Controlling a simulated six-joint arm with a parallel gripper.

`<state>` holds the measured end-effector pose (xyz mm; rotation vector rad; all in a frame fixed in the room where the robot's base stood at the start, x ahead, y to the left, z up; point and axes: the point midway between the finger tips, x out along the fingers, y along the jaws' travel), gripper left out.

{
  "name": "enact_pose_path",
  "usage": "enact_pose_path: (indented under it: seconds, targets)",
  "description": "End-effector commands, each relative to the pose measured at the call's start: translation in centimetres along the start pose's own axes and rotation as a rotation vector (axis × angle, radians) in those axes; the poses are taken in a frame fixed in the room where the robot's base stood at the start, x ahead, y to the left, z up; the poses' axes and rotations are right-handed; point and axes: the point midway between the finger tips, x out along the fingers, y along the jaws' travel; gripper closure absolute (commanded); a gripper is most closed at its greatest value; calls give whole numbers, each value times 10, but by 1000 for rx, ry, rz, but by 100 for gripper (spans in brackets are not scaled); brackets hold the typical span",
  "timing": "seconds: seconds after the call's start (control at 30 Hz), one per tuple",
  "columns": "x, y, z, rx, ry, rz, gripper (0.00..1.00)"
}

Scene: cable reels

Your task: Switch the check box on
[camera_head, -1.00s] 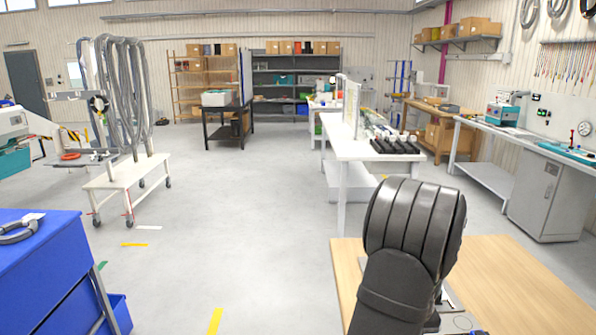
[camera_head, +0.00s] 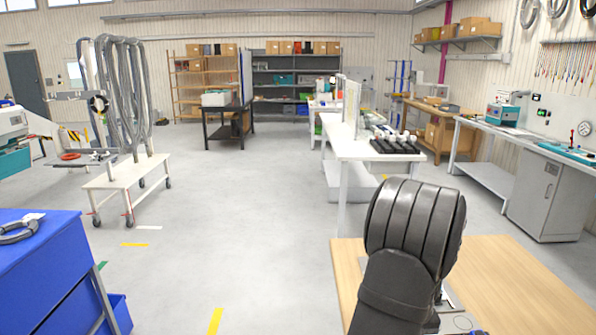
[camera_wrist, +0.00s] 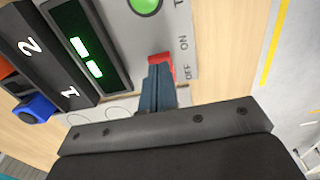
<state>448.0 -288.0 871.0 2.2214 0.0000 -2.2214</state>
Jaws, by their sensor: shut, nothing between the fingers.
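The check box (camera_wrist: 185,84) shows in the wrist view as a light grey panel with a red switch (camera_wrist: 161,59) beside printed ON and OFF labels. It also has a green round button (camera_wrist: 145,5) and a lit green display (camera_wrist: 84,52). My gripper (camera_wrist: 158,72) is shut, its fingertips at the red switch and partly covering it. They look touching or very close; I cannot tell which, nor the switch's position. In the head view my arm hides the gripper and most of the box.
A black block marked 1 and 2 (camera_wrist: 44,48) and a blue part (camera_wrist: 35,109) lie beside the display in the wrist view. The wooden table (camera_head: 510,285) is bare to the right of my arm. A blue cabinet (camera_head: 40,262) stands at the left.

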Motion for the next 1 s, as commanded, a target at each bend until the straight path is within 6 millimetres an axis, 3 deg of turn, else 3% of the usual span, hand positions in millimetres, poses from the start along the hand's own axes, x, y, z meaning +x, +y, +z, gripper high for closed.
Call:
enact_pose_path:
  seconds: [0.57, 1.0]
  targets:
    - [13, 0, 0, 0, 1, 1, 100]
    - [-46, 0, -1, 0, 2, 2, 100]
